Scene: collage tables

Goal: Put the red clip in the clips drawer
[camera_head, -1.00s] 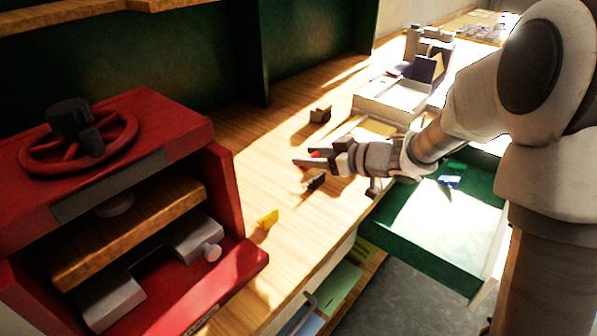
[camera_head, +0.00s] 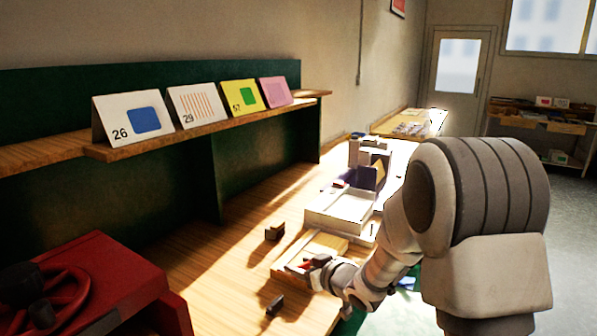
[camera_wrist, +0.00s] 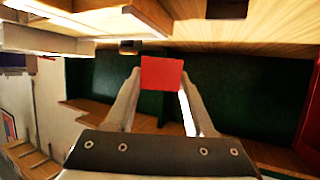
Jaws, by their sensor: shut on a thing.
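The red clip (camera_wrist: 161,73) shows as a flat red face between my fingertips in the wrist view. My gripper (camera_wrist: 160,82) is shut on it. In the head view my gripper (camera_head: 312,265) is near the wooden tray on the bench, with a little red at its tips. Part of a green open drawer (camera_head: 352,318) shows below my arm. Most of that drawer is hidden, and I cannot read any label on it.
Two dark clips (camera_head: 274,231) (camera_head: 275,305) lie on the bench. A wooden tray (camera_head: 330,242) and a white tray (camera_head: 322,222) stand behind my gripper. A red press (camera_head: 95,285) is at lower left. Number cards (camera_head: 128,118) line the shelf.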

